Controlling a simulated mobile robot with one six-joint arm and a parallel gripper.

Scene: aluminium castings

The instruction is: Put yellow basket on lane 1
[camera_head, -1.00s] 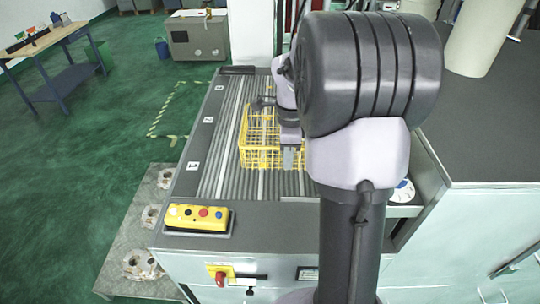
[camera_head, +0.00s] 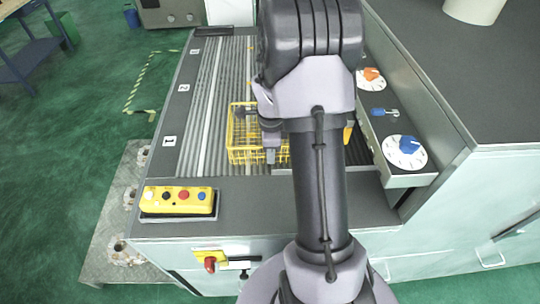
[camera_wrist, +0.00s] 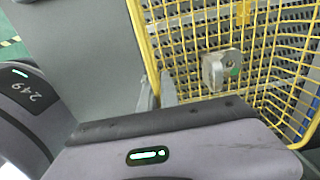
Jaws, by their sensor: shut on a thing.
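The yellow wire basket (camera_head: 243,135) is over the grey ribbed lane bed, to the right of the label marked 1 (camera_head: 169,141). My arm hides its right part. My gripper (camera_head: 270,150) is at the basket's near side. In the wrist view the yellow basket (camera_wrist: 195,97) fills the upper right, and my gripper (camera_wrist: 160,92) is shut on its rim at the left. A grey metal part with a green dot (camera_wrist: 221,70) shows inside the wire outline. I cannot tell whether the basket touches the bed.
Labels 2 (camera_head: 181,88) and 3 (camera_head: 194,51) lie farther back along the left edge. A yellow button box (camera_head: 180,200) stands at the front left. Blue (camera_head: 409,144) and orange (camera_head: 371,73) knobs are on the right panel. The bed's left part is clear.

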